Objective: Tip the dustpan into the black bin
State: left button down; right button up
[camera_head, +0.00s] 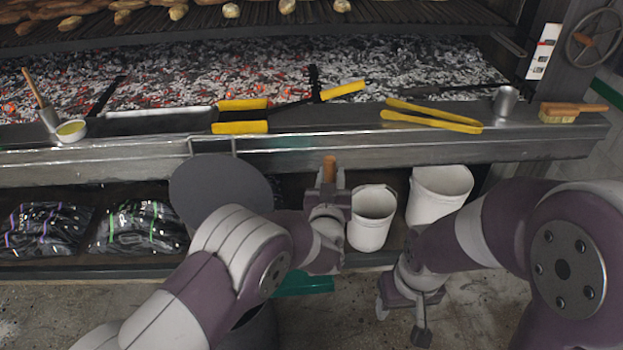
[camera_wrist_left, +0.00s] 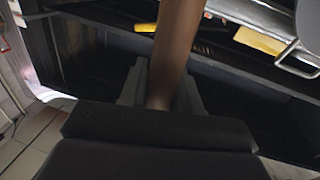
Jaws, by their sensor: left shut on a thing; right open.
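My left gripper (camera_head: 329,190) is shut on an upright brown wooden handle (camera_head: 329,168), in front of the grill's lower shelf. In the left wrist view the handle (camera_wrist_left: 178,45) rises from between the fingers (camera_wrist_left: 160,95). A green piece (camera_head: 305,285), perhaps the dustpan's pan, shows low behind my left arm; its join to the handle is hidden. A dark rounded body (camera_head: 262,330), probably the black bin, is mostly hidden under my left arm. A dark grey disc (camera_head: 215,185), perhaps its raised lid, stands behind the arm. My right gripper (camera_head: 402,315) is open and empty above the floor.
Two white buckets (camera_head: 371,225) (camera_head: 440,190) stand right of my left gripper. Bagged charcoal (camera_head: 140,228) lies on the lower shelf at left. Yellow-handled tongs (camera_head: 432,115) rest on the steel ledge (camera_head: 300,145), before glowing coals (camera_head: 230,75). Bare floor shows at lower left.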

pick_arm(q)
jog(key=d+f+m+b, duration=0.1)
jog(key=d+f, duration=0.1)
jog(key=d, duration=0.8)
jog(key=shift+m, duration=0.3)
jog(key=shift+f, duration=0.1)
jog(key=shift+a, duration=0.1)
